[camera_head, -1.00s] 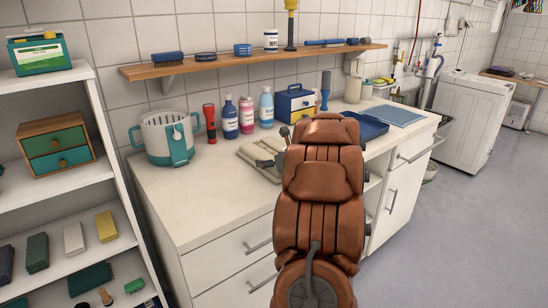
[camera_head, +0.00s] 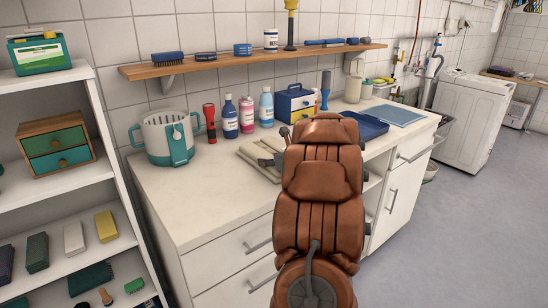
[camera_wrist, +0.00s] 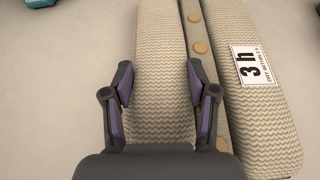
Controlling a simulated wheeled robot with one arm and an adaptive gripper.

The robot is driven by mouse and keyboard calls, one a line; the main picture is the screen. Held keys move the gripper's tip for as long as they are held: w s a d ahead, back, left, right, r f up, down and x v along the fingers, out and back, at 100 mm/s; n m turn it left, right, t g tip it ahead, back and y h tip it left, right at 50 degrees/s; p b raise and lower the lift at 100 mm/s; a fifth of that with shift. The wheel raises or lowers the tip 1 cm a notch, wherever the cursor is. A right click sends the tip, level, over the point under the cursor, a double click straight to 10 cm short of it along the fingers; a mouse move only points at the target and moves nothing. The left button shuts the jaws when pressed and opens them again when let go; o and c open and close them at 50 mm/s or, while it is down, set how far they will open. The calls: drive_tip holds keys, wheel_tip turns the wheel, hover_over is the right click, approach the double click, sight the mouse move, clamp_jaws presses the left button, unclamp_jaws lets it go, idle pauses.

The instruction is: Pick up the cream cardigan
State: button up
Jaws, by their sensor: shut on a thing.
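The cream cardigan (camera_wrist: 160,120) is a folded, ribbed knit with tan buttons and a white label reading "3 h". In the wrist view my gripper (camera_wrist: 160,85) has one finger on each side of the cardigan's left part and is shut on it. In the head view the cardigan (camera_head: 250,152) lies on the white counter, and its right part is hidden behind my arm. My gripper is mostly hidden there too. I see no clear gap between the cardigan and the counter.
A wooden shelf (camera_head: 230,61) runs above. The counter's front left is clear.

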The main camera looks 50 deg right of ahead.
drive_tip(key=shift+r, duration=0.15)
drive_tip(key=shift+r, duration=1.45)
drive_tip(key=shift+s+a+r, duration=0.1)
drive_tip(key=shift+s+r, duration=0.1)
drive_tip(key=s+a+r, duration=0.1)
drive_tip(key=s+a, duration=0.9)
drive_tip(key=s, duration=0.2)
drive_tip(key=shift+r+b, duration=0.2)
drive_tip(key=shift+b, duration=0.2)
